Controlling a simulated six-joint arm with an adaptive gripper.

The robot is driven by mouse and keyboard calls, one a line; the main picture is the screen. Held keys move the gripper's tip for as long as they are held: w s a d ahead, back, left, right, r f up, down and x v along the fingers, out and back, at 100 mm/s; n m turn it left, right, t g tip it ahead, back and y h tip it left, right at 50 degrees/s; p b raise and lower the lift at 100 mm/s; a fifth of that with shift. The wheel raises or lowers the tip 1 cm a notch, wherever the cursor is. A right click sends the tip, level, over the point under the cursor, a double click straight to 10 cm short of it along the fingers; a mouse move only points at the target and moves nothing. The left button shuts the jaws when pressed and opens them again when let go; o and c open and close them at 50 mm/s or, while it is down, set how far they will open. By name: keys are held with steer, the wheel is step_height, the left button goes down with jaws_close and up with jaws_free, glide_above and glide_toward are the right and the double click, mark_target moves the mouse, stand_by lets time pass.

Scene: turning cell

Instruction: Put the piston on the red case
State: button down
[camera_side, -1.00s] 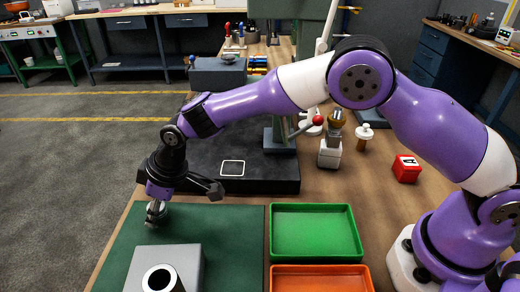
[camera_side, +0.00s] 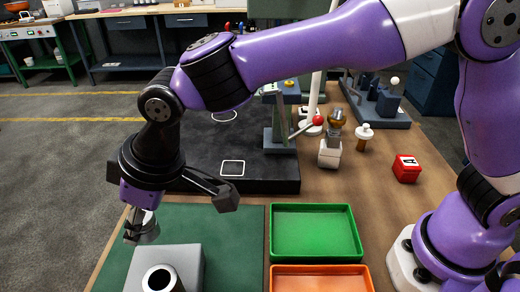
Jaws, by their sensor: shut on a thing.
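My gripper (camera_side: 137,224) is at the left, pointing down above the green mat. It is shut on a short silvery cylindrical part, which looks like the piston (camera_side: 148,231). The fingers partly hide it. The held part is in the air just behind the grey block, and its exact height is hard to tell. A small red case (camera_side: 407,169) with a white label marked A stands on the wooden bench at the right, well away from my gripper.
A grey block (camera_side: 190,262) with a dark-bored cylinder stands on the green mat (camera_side: 235,226). A green tray (camera_side: 312,230) and an orange tray (camera_side: 318,279) lie right of it. A black machine base (camera_side: 275,176), a white-and-brass part (camera_side: 330,152) and a white-capped pin (camera_side: 362,140) stand behind.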

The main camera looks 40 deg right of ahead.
steer(key=s+d+f+m+h, duration=0.2)
steer(key=d+m+h, duration=0.3)
steer(key=d+m, duration=1.25)
steer(key=s+d+r+m+g, duration=0.2)
steer(key=s+d+m, duration=0.2)
steer(key=d+m, duration=0.3)
steer(key=s+d+r+m+g+h, duration=0.1)
steer(key=s+d+r+m+g, duration=0.3)
steer(key=d, duration=0.5)
steer(key=s+d+r+m+g, duration=0.1)
steer(key=s+d+m, duration=0.2)
steer(key=d+m, duration=0.5)
glide_above(416, 162)
steer(key=w+a, duration=0.1)
step_height(416, 162, down, 7)
steer(key=shift+w+a, duration=0.1)
steer(key=shift+f, duration=2.05)
steer(key=shift+c, duration=2.3)
jaws_free()
steer(key=shift+f, duration=0.1)
